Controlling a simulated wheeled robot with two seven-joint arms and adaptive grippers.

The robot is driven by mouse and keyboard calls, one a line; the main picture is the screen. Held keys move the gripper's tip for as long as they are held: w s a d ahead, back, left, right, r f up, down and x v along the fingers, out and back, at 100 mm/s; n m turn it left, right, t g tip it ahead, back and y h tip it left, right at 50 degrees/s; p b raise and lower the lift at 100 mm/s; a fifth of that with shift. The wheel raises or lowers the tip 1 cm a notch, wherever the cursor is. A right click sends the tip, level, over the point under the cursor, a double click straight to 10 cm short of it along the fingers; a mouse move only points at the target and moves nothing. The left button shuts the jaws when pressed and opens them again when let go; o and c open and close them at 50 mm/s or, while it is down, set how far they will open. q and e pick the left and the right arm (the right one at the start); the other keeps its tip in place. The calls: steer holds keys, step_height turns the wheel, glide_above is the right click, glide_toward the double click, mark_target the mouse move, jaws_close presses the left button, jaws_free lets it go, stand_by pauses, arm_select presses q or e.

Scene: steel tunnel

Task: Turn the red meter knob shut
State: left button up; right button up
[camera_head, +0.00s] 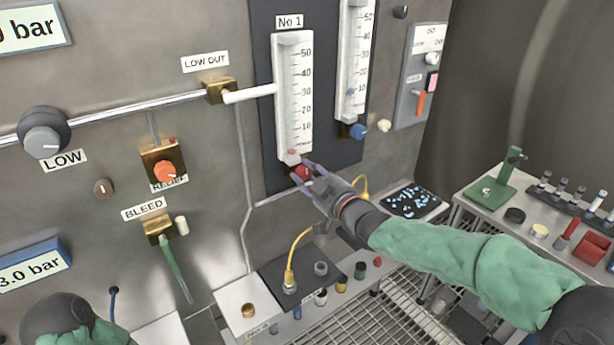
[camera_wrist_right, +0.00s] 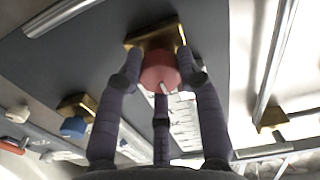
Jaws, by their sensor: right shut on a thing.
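The red meter knob (camera_head: 300,173) sits on a brass block at the foot of the No 1 meter (camera_head: 294,95), partly hidden by my fingers. My right gripper (camera_head: 311,172) is shut on it, coming in from the lower right. In the right wrist view, the fingers of my right gripper (camera_wrist_right: 162,85) close around the red knob (camera_wrist_right: 157,70), with the brass block (camera_wrist_right: 155,35) behind it. A pale pink float (camera_head: 292,157) shows low in the No 1 tube. My left gripper is not in view; only part of my left arm shows at the bottom left.
A blue knob (camera_head: 358,131) sits under the second meter (camera_head: 353,60), up and right. A white lever (camera_head: 250,94) points at the No 1 meter from the left. A yellow cable (camera_head: 291,260) and a shelf of small parts lie below. A bench (camera_head: 480,205) stands right.

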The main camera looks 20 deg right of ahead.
steer(key=o, duration=0.9)
steer(key=shift+c, duration=0.2)
steer(key=v, duration=1.2)
